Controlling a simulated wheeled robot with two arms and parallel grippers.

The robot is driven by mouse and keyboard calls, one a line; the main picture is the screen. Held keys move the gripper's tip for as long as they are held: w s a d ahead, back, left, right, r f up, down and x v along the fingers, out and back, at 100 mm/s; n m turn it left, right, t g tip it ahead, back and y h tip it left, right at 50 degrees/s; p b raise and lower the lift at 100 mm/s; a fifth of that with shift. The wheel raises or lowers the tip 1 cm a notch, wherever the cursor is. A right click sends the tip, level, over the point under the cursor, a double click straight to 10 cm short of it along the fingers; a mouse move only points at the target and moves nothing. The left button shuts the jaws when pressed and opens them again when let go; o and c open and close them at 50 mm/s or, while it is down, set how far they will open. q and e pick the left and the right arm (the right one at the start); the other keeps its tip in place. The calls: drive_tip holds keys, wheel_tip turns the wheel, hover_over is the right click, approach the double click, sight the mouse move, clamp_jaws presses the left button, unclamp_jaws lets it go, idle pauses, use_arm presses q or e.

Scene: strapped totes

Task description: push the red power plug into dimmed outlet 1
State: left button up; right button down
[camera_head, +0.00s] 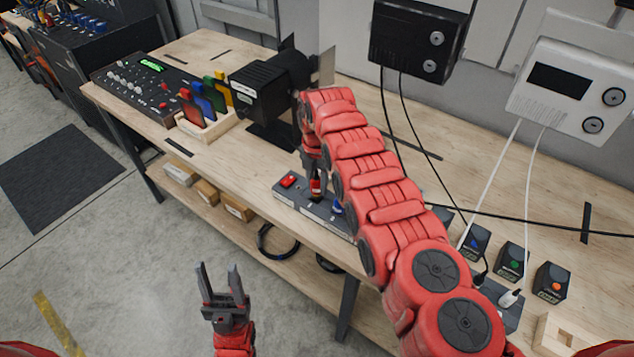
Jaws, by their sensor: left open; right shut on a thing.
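The red power plug (316,188) is upright at the dark power strip (290,195) on the workbench. My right gripper (316,178) points down and is shut on the plug. The plug's lower end is at the strip's top; I cannot tell how deep it sits or read which outlet it is at. A red switch (288,181) is at the strip's left end, and a blue plug (337,208) is just right of the red one. My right arm hides the strip's right part. My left gripper (222,285) is open and empty, low in front of the bench.
A black stage light (270,85), a mixing console (150,80) and a wooden holder (205,125) with coloured cards stand left. Wall boxes (418,40) and (570,90) trail cables onto the bench. Small black adapters (512,260) stand right. Floor by my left gripper is clear.

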drive_tip(key=shift+f+b, duration=1.55)
drive_tip(key=shift+b, duration=0.1)
drive_tip(key=shift+c, duration=1.9)
unclamp_jaws()
drive_tip(key=shift+r, duration=0.15)
drive_tip(key=shift+r, duration=0.3)
wheel_tip(320, 180, up, 8)
drive_tip(key=shift+a+f+b, duration=0.1)
drive_tip(key=shift+b, duration=0.8)
wheel_tip(320, 180, up, 9)
drive_tip(key=p, duration=0.7)
drive_tip(key=shift+p, duration=0.3)
drive_tip(key=shift+f, duration=0.15)
